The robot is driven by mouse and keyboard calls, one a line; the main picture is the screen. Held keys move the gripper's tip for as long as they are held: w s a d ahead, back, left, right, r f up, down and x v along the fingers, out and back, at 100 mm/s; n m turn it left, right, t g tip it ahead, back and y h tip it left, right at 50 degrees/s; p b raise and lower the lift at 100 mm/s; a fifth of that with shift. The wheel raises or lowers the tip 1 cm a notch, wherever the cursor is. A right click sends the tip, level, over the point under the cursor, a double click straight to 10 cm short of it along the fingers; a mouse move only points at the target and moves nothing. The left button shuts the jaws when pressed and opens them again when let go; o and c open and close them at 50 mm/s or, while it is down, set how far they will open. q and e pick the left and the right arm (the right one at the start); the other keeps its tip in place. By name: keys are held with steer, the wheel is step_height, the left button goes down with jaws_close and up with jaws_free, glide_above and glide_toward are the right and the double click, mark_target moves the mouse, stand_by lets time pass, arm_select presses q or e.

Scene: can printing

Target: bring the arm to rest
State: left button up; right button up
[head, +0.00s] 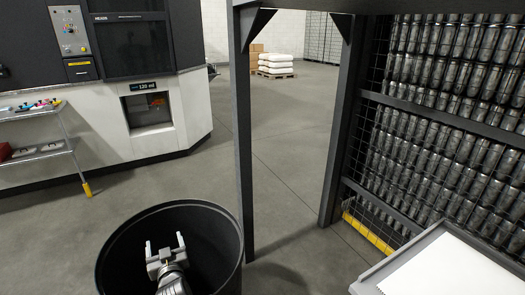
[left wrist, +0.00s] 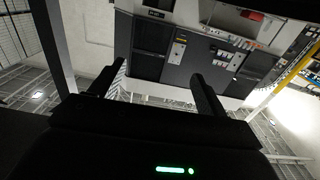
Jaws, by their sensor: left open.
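My left gripper (head: 165,247) shows low in the head view, in front of or over the dark round bin (head: 222,222). Its two light fingers are spread apart and nothing is between them. In the left wrist view the two dark fingers (left wrist: 160,88) also stand apart and empty. From the head view I cannot tell whether the gripper is inside the bin or above it. My right gripper is in neither view.
A dark post (head: 243,140) stands just right of the bin. A rack of cans (head: 440,120) fills the right side, with a white-topped tray (head: 450,265) below. A machine (head: 150,115) and shelf cart (head: 40,154) stand at left. Open floor (head: 290,120) lies between.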

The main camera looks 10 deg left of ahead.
arm_select(q)
steer(key=s+d+f+m+g+h, duration=0.3)
steer(key=s+d+g+h, duration=0.15)
steer(key=s, duration=0.65)
steer(key=s+d+f+m+g+h, duration=0.3)
steer(key=s+d+f, duration=0.15)
steer(key=s, duration=0.65)
steer(key=s+d+f+m+g+h, duration=0.35)
steer(key=s+d, duration=0.25)
steer(key=s, duration=0.5)
step_height(320, 180, down, 26)
steer(key=s+g, duration=0.1)
steer(key=s, duration=0.1)
steer(key=s+a+f+g, duration=0.1)
steer(key=s+a+f, duration=0.2)
steer(key=s+f, duration=1.1)
steer(key=shift+s+a+f+y, duration=0.2)
steer(key=shift+s+y, duration=0.1)
steer(key=shift+s, duration=0.65)
steer(key=shift+c, duration=0.4)
